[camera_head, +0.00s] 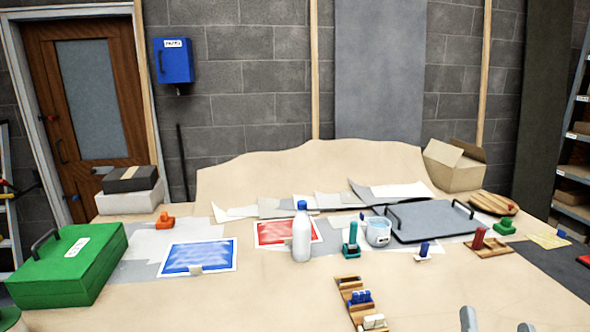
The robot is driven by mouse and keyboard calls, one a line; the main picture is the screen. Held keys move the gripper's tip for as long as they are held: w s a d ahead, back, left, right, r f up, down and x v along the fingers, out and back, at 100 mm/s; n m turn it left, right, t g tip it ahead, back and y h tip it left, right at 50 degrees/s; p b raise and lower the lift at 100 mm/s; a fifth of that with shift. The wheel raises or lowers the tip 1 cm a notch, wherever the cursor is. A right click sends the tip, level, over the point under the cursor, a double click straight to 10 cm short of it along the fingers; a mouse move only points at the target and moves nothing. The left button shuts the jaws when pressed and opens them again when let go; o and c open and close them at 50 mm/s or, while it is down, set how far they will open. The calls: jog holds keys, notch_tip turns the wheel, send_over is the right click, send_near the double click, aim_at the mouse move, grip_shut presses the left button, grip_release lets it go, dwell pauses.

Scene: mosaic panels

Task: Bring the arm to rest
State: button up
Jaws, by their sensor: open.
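My gripper (497,322) shows only by its two grey fingertips at the bottom edge, right of centre. The fingertips are apart, and nothing shows between them. They appear over the front part of the pale wooden table (240,295). The rest of my arm is out of view. A wooden rack (349,290) with blue and white pieces lies to the left of the fingertips, apart from them.
A white bottle (302,240) with a blue cap stands mid-table. A green toolbox (70,262) is at the left.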

jog(key=s+a+f+n+g+y, duration=0.2)
jog(key=s+f, duration=0.6)
jog(key=s, duration=0.4)
jog(key=s+a+f+n+g+y, duration=0.3)
jog(key=s+a+f+n+y, duration=0.2)
jog(key=s, duration=0.8)
jog(key=a+f+y, duration=0.1)
jog(key=a+f, duration=0.2)
jog(key=f, duration=0.1)
jog(key=shift+s+a+y, duration=0.25)
jog(key=shift+a+y, duration=0.05)
jog(key=shift+a, duration=0.05)
